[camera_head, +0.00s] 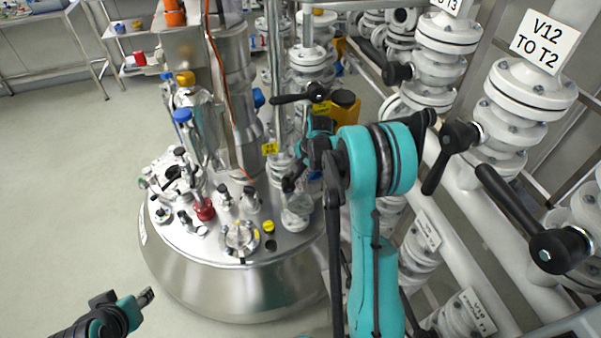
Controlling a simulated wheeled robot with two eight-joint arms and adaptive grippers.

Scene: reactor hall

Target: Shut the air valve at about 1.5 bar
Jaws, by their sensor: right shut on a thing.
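My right arm comes in from the lower right and bends over toward the steel vessel. My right gripper (292,183) is at the slim pipework on the vessel's right side, beside a small yellow tag (269,148) with lettering too small to read surely. It is shut on what looks like a small black valve handle, mostly hidden by the fingers and wrist. No pressure reading can be made out. My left gripper (146,296) is at the lower left, over the floor, apart from everything; whether its fingers are open is unclear.
The steel vessel (230,285) carries several fittings, bottles and a red-based part on its lid. A black lever (300,97) is above the gripper. The left floor is clear.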

